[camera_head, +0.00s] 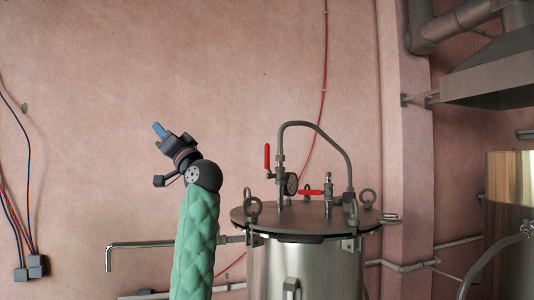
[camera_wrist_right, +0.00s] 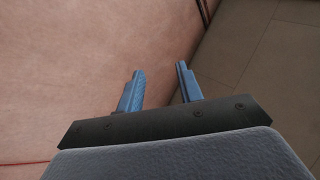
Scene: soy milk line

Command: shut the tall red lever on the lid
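The tall red lever (camera_head: 267,157) stands upright on the pipe fitting at the left of the lid (camera_head: 305,221). The round metal lid sits on a steel tank (camera_head: 305,268). My right gripper (camera_head: 159,130) is raised to the left of the lever, well apart from it, and points up and left. In the right wrist view, the blue fingers of this gripper (camera_wrist_right: 160,68) are spread with nothing between them. My left gripper is not in view.
A second, shorter red lever (camera_head: 309,192) lies level on the lid, near a round gauge (camera_head: 291,184). A curved hose (camera_head: 323,130) arches over the lid, and lifting rings (camera_head: 367,197) stand near its edge. Open space lies between my gripper and the tall lever.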

